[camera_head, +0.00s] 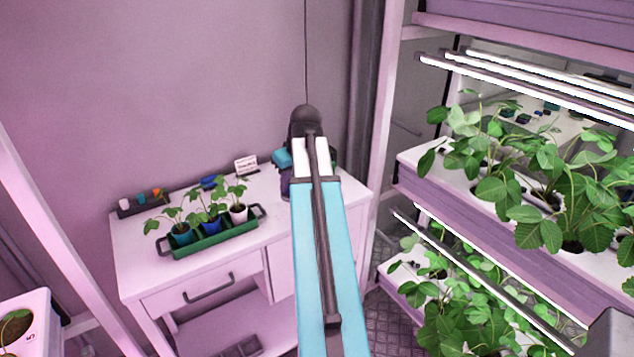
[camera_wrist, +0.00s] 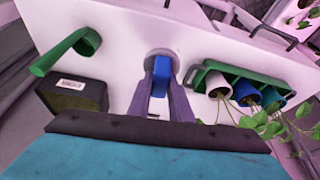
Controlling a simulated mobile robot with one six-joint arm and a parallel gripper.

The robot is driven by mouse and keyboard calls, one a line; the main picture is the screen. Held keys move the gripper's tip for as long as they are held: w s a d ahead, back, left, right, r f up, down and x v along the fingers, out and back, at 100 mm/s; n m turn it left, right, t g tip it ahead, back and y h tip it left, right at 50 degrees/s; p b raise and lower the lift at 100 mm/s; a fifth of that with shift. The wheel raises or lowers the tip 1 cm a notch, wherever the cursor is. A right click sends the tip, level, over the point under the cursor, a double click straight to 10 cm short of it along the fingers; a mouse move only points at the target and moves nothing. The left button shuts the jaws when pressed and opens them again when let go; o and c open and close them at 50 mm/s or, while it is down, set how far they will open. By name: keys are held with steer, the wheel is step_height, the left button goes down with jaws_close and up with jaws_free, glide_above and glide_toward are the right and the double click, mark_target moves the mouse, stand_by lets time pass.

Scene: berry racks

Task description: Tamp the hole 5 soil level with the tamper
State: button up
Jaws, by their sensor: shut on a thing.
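In the wrist view my gripper (camera_wrist: 160,90) is shut on a blue upright piece, which looks like the handle of the tamper (camera_wrist: 161,68). A pale round shape shows just behind the blue piece; I cannot tell whether it belongs to it. In the head view my arm hides the fingers and the held thing, above the right end of the white table. At the lower left of the head view, a white planter (camera_head: 44,312) marked 5 shows dark soil (camera_head: 14,328) in a round hole, with a green leaf over it. My gripper is far from it.
A green tray (camera_head: 212,243) with three potted seedlings stands on the white table (camera_head: 140,268). A dark holder (camera_head: 140,206) and a white card (camera_head: 246,165) are behind it. A green curved tool (camera_wrist: 62,52) shows in the wrist view. Planted racks (camera_head: 480,212) stand at right.

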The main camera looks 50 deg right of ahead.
steer(key=w+a+r+p, duration=0.1)
steer(key=w+a, duration=0.3)
steer(key=a, duration=0.3)
steer(key=w+a+r+n+p, duration=0.15)
steer(key=w+a, duration=0.25)
steer(key=a, duration=0.4)
steer(key=w+a+r, duration=0.2)
steer(key=w+a, duration=0.2)
steer(key=a, duration=0.3)
steer(key=w+a+r+n+p, duration=0.1)
steer(key=w+a+r+p, duration=0.1)
steer(key=a, duration=2)
steer(key=shift+w+a+r+y, duration=0.25)
steer(key=shift+w+r+y, duration=0.15)
steer(key=shift+w+r, duration=0.3)
steer(key=shift+s+f, duration=0.1)
